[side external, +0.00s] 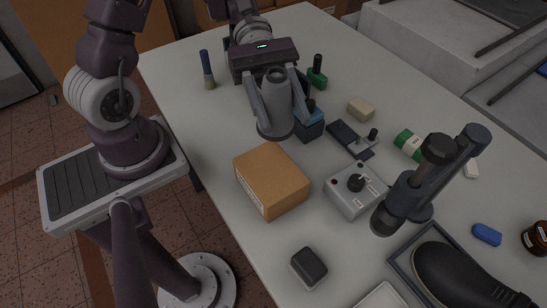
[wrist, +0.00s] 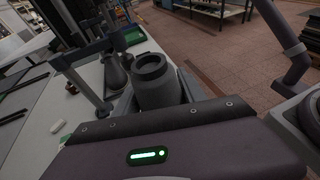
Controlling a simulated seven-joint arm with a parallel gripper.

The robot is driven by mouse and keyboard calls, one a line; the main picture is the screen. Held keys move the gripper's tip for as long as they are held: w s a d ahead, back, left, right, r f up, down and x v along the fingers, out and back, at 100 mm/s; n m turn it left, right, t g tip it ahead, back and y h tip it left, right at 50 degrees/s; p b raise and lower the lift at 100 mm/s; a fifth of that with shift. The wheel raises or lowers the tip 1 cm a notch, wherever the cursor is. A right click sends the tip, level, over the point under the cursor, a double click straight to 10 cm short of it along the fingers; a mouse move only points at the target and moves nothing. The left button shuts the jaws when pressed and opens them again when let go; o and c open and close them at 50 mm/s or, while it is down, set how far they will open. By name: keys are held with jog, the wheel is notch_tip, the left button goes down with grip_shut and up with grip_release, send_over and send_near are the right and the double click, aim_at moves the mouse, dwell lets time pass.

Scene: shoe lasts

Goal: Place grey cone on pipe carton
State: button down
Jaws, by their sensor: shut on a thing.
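The grey cone (side external: 276,108) is a dark grey tapered piece with a wide base rim and an open top. My gripper (side external: 277,112) is shut on it, with one finger on each side. The cone is upright and appears held above the table, behind the pipe carton in the side view. The pipe carton (side external: 271,180) is a closed brown cardboard box with a white label on its side; its top is bare. In the wrist view the cone (wrist: 156,82) sits between the fingers, and the carton cannot be made out.
A grey control box (side external: 355,190) with a knob is right of the carton. A tall dark post tool (side external: 410,195) stands further right. A dark small block (side external: 308,267) lies in front. A brush (side external: 207,70) stands at the far left.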

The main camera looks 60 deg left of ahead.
notch_tip(320, 180, down, 8)
jog(key=shift+r, duration=0.15)
jog(key=c, duration=0.7)
grip_release()
jog(key=shift+o, duration=0.2)
